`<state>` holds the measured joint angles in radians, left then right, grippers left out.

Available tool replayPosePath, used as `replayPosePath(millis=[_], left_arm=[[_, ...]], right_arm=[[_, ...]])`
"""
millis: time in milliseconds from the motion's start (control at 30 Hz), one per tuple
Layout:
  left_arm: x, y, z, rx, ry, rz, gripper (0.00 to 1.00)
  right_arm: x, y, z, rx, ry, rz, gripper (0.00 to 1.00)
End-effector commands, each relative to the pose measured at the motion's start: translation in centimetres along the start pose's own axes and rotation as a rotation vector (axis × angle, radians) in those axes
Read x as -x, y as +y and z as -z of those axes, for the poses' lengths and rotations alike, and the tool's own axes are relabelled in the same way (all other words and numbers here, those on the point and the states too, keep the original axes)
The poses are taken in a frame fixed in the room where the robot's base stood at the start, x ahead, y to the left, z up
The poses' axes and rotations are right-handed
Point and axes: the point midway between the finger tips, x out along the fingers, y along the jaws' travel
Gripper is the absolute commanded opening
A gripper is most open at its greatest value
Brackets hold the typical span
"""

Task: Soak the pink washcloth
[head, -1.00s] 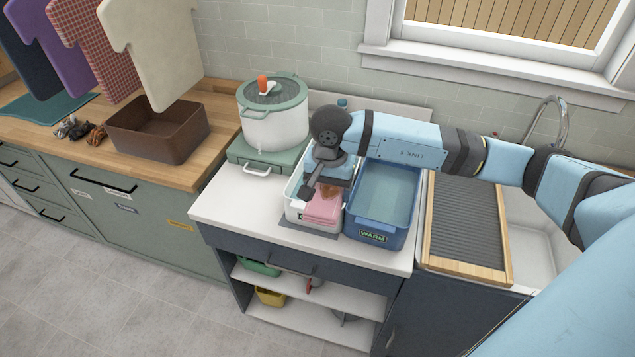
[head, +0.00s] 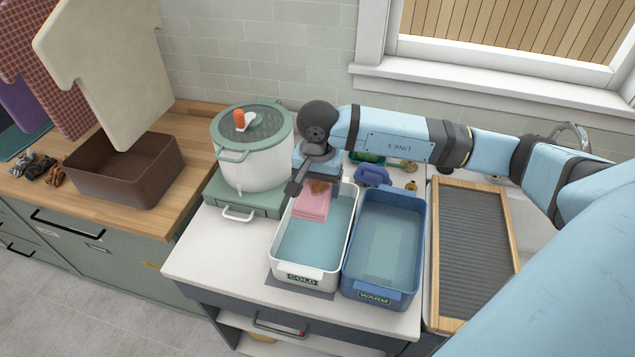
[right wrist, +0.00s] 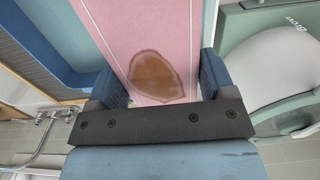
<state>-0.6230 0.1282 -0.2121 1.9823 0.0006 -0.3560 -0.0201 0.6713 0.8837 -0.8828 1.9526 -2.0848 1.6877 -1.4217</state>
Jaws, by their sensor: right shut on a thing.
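The pink washcloth (head: 313,203) is at the far end of the white basin labelled COLD (head: 303,281), which holds water. A brown stain shows on the cloth in the right wrist view (right wrist: 176,35). My right gripper (head: 318,182) is shut on the cloth, with its fingers on either side of it in the right wrist view (right wrist: 156,85). I cannot tell whether the cloth's lower edge touches the water. The blue basin labelled WARM (head: 380,292), also with water, stands just right of the white basin. My left gripper is out of view.
A white lidded pot (head: 254,160) stands on a green base left of the basins. A ribbed board in a wooden frame (head: 470,250) lies to the right. A brown bin (head: 128,172) sits on the wooden counter. The white counter's front left is clear.

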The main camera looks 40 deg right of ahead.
Motion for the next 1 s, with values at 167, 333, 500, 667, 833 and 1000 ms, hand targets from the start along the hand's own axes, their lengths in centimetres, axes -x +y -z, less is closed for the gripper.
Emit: replayPosePath(millis=[167,333,500,667,833,1000], left_arm=[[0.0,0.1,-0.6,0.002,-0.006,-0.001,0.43],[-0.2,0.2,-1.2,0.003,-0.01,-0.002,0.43],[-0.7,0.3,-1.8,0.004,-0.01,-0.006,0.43],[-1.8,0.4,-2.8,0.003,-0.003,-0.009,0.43],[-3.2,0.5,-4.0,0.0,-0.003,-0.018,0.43],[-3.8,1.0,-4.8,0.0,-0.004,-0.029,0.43]], right_arm=[[-0.9,0.0,0.0,0.0,-0.001,-0.001,0.52],[-2.5,0.0,-0.1,0.0,-0.001,-0.002,0.52],[-4.5,0.0,-0.1,0.0,-0.002,-0.001,0.52],[-6.8,0.0,0.0,0.001,0.001,0.0,0.52],[-8.7,0.0,0.0,0.0,0.001,0.0,0.52],[-9.8,0.0,0.0,0.0,0.0,0.001,0.52]])
